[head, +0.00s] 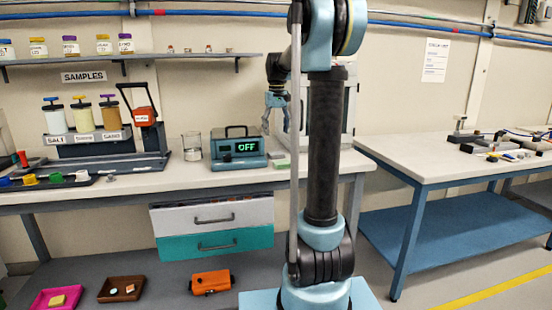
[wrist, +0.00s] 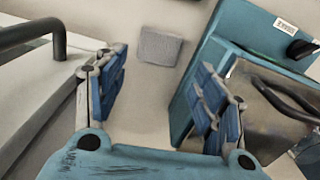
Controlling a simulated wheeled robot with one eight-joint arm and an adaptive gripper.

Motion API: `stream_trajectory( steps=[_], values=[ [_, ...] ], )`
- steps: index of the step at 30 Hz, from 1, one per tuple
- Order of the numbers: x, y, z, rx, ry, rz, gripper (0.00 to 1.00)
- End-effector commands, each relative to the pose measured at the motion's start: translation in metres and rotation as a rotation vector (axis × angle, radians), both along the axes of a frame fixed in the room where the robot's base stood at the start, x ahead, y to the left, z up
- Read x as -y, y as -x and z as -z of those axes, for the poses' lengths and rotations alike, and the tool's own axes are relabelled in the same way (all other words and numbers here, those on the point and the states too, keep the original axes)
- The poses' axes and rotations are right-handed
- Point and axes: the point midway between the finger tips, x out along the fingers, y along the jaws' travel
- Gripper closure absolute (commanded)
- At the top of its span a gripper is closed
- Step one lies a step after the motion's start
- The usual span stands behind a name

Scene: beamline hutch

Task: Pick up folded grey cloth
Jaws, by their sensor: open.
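The folded grey cloth is a small grey square (wrist: 160,46) lying flat on the pale bench top in the wrist view. It sits beyond my fingertips, roughly between their lines and apart from both fingers. My gripper (wrist: 165,88) is open and empty, with blue pads on both fingers. In the head view my gripper (head: 276,100) hangs above the back bench, just right of the teal instrument. A small pale grey and green patch lies on the bench below it there; I cannot tell which part is the cloth.
A white, black-handled body (wrist: 40,85) is close at left. A glass beaker (head: 191,146) stands left of the instrument.

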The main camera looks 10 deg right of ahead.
Motion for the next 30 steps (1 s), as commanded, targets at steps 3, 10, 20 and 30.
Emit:
stream_trajectory(
  steps=[3, 10, 20, 30],
  values=[
    [0.0, 0.0, 0.021, 0.0, 0.0, 0.0, 0.37],
    [0.0, 0.0, 0.045, 0.0, 0.0, 0.0, 0.37],
    [0.001, -0.004, 0.076, 0.0, 0.0, 0.0, 0.37],
    [0.001, -0.004, 0.1, 0.0, 0.0, 0.0, 0.37]
  ],
)
